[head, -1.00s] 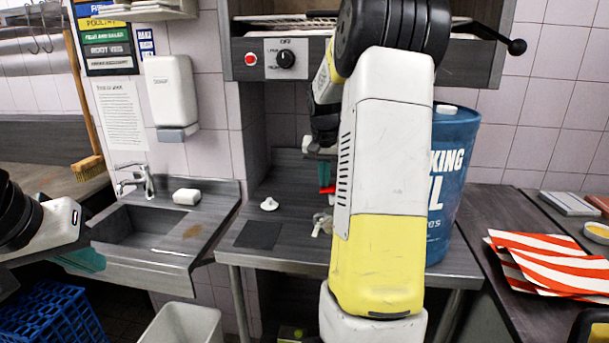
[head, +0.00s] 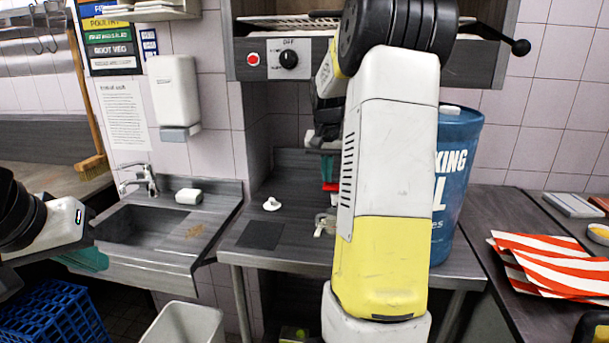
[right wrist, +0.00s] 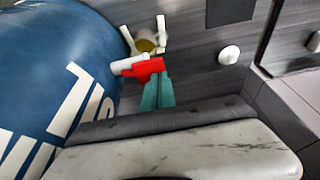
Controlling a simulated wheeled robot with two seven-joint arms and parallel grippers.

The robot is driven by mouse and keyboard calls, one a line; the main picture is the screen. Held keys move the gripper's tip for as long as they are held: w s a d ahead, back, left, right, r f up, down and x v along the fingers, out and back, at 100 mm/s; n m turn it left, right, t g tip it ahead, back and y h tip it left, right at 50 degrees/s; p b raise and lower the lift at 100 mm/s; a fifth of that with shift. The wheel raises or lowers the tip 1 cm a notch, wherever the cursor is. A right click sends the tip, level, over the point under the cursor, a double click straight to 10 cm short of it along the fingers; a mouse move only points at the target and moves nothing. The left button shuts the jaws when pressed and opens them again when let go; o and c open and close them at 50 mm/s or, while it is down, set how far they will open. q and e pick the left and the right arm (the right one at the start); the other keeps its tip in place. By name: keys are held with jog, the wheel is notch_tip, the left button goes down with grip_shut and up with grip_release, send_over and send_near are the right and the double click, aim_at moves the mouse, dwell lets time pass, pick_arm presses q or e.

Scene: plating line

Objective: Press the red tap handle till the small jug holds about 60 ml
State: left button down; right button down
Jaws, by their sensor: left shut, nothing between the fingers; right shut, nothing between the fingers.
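The red tap handle (right wrist: 146,68) is on a whitish tap (right wrist: 128,65) at the side of the blue oil drum (right wrist: 45,65); it also shows beside my arm in the head view (head: 330,187). My right gripper (right wrist: 157,93) is shut, its teal fingertips at the handle and seemingly touching it. The small jug (right wrist: 145,46) is below the tap, with yellowish liquid visible inside; its level cannot be read. In the head view my right arm hides part of the jug (head: 322,226) and drum (head: 452,190). My left gripper (head: 90,260) is shut and empty, by the sink.
A sink (head: 150,228) with a soap bar (head: 189,196) is at the left. A small white knobbed item (head: 271,204) and a dark mat (head: 261,235) lie on the steel counter. Red-striped papers (head: 550,262) lie at the right. An oven with a knob (head: 289,60) hangs above.

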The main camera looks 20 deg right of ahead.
aim_at(326, 185)
jog(key=shift+r, duration=0.1)
notch_tip(326, 185, up, 5)
jog(key=shift+a, duration=0.1)
jog(key=v, duration=0.9)
jog(key=shift+s+a, duration=0.1)
jog(key=shift+s, duration=0.05)
jog(key=s+a+f+n+t+y, duration=0.1)
jog(key=s+a+f+n+y, duration=0.1)
jog(key=s+a, duration=0.8)
jog(key=s+a+f+n+t+y, duration=0.1)
jog(key=s+a+f+n, duration=0.4)
jog(key=s+a, duration=0.5)
jog(key=s+f+t, duration=0.1)
jog(key=s, duration=0.1)
jog(key=shift+s+a+y, duration=0.25)
jog(key=shift+s+y, duration=0.1)
jog(key=shift+y, duration=0.05)
